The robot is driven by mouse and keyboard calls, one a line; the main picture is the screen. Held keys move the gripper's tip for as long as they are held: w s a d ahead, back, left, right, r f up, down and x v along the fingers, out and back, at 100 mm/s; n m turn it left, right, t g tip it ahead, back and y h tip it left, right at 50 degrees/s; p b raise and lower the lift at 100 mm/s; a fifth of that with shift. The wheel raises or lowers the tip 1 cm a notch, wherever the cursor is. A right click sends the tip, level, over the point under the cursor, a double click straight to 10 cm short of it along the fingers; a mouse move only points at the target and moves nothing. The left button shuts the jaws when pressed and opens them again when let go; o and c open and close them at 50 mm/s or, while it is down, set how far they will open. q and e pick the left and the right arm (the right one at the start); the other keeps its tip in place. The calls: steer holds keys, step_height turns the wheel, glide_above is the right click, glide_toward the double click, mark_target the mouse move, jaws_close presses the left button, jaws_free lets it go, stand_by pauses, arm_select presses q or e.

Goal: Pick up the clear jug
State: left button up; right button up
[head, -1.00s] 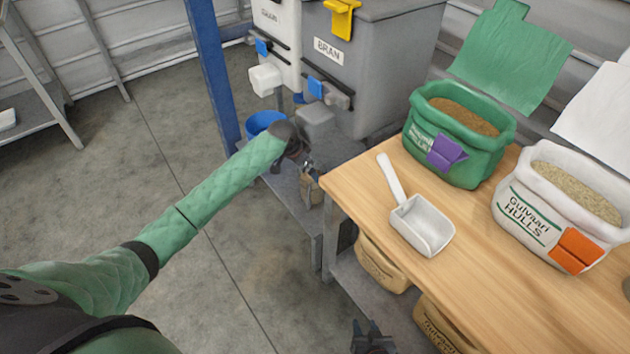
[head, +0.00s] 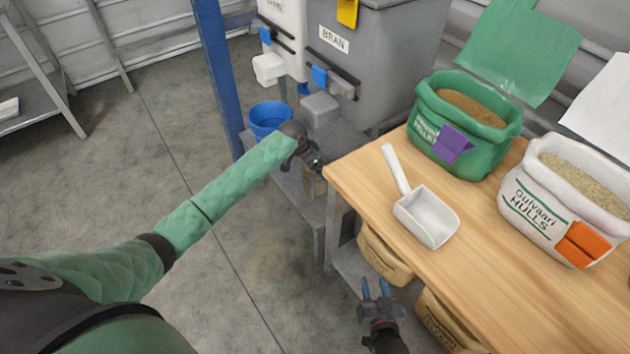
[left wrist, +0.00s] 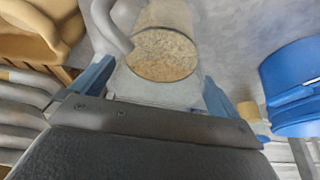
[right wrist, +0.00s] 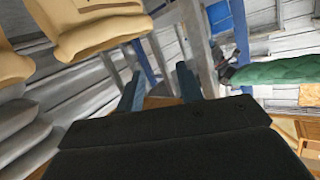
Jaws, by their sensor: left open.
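The clear jug (left wrist: 165,85) shows in the left wrist view, with pale grainy stuff in it and a curved handle at its upper left. My left gripper (left wrist: 157,95) is open, with one blue finger on each side of the jug; I cannot tell whether they touch it. In the head view my left gripper (head: 311,166) is over the low grey bench beside the table, and it mostly hides the jug. My right gripper (head: 376,288) is open and empty, low in front of the table; its parted blue fingers also show in the right wrist view (right wrist: 158,88).
A wooden table (head: 490,275) carries a white scoop (head: 428,218), a green sack (head: 465,125) and a white hulls sack (head: 545,215). Tan sacks (head: 381,255) lie beneath it. A grey BRAN hopper (head: 385,50) and a blue bucket (head: 268,118) stand behind. Open floor lies left.

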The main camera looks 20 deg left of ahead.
arm_select(q)
steer(key=shift+x, duration=1.2)
arm_select(e)
steer(key=shift+t, duration=0.8)
steer(key=r, duration=0.1)
steer(key=w+r, duration=0.1)
steer(key=r, duration=0.2)
steer(key=shift+w+r, duration=0.3)
steer(key=shift+r, duration=0.05)
arm_select(q)
steer(key=shift+c, duration=0.4)
steer(key=c, duration=1.4)
arm_select(e)
steer(key=shift+a, duration=0.1)
arm_select(q)
steer(key=shift+r, duration=0.15)
